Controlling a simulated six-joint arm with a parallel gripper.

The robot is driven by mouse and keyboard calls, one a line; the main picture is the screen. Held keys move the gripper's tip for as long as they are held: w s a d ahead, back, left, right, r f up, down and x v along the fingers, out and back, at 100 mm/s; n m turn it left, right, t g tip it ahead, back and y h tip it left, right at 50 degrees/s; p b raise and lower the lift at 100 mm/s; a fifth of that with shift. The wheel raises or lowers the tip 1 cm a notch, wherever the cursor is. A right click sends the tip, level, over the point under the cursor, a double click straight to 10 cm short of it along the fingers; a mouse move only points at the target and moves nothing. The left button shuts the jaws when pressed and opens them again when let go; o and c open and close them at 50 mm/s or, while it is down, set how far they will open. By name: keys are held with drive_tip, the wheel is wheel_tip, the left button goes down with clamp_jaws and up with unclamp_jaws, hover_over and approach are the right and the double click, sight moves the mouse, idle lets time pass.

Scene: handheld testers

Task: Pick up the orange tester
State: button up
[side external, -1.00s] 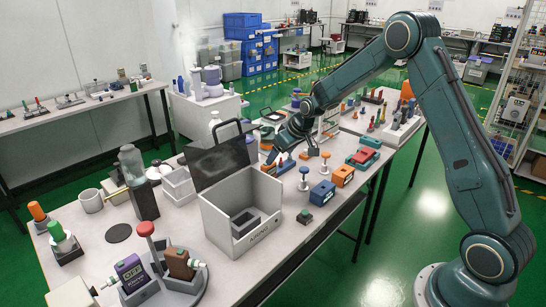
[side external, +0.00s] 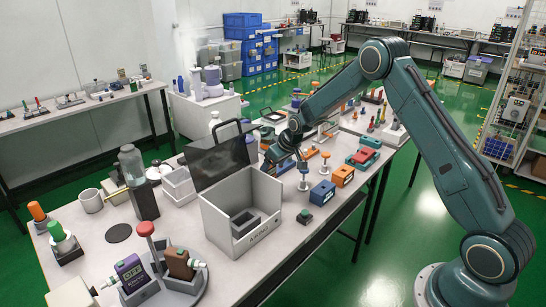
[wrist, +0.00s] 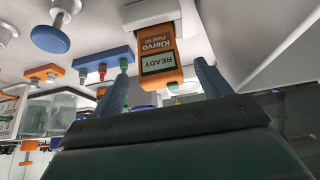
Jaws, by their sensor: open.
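The orange tester (wrist: 160,52) shows in the wrist view, upside down in the picture, with a screen reading READY and a white part at its far end. My gripper (wrist: 161,66) is open, with one blue-grey finger on each side of the tester's near end. The fingers look apart from it, and I cannot tell how deep they reach around it. In the side view my gripper (side external: 272,160) is low over the table behind the grey open-lidded box, and the tester is mostly hidden there.
The grey box (side external: 222,222) with its raised dark lid (side external: 218,163) stands close in front of my gripper. A blue box (side external: 322,192), an orange box (side external: 343,176) and a red item (side external: 364,158) are to the right. A purple tester (side external: 132,275) is at the front.

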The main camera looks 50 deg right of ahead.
sight(269, 170)
drive_tip(key=shift+x, duration=2.15)
drive_tip(key=shift+w, duration=0.15)
drive_tip(key=shift+r, duration=0.1)
drive_tip(key=c, duration=1.1)
drive_tip(key=shift+r, duration=0.15)
wheel_tip(269, 170, up, 20)
drive_tip(key=shift+f, duration=0.15)
